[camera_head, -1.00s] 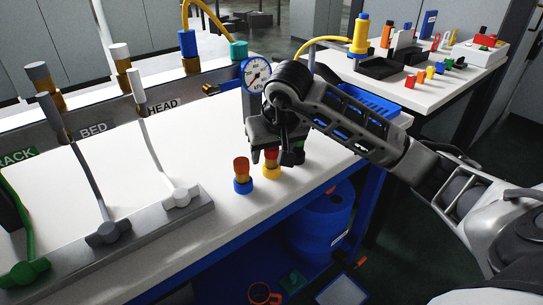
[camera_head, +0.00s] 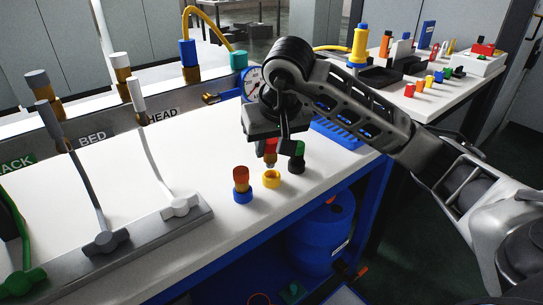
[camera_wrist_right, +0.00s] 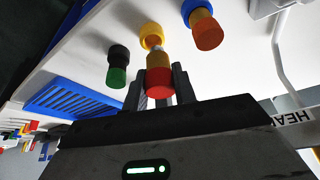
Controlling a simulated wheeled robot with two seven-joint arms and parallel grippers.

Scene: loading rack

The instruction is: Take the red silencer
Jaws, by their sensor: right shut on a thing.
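The red silencer (camera_head: 270,148), with a brass lower end, is held in my right gripper (camera_head: 275,143), just above a yellow ring-shaped holder (camera_head: 271,179) on the white bench. In the right wrist view the red silencer (camera_wrist_right: 160,78) sits between the two dark fingers of the right gripper (camera_wrist_right: 160,88), with the yellow holder (camera_wrist_right: 151,36) beyond it. Gripper and arm partly hide the silencer in the head view. My left gripper is not in view.
A green-topped silencer (camera_head: 297,150) in a black holder stands close on the right. An orange-red one (camera_head: 241,176) in a blue holder stands on the left. A gauge (camera_head: 253,82) and a blue tray (camera_head: 343,131) are behind. Hose valves (camera_head: 180,206) line the left.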

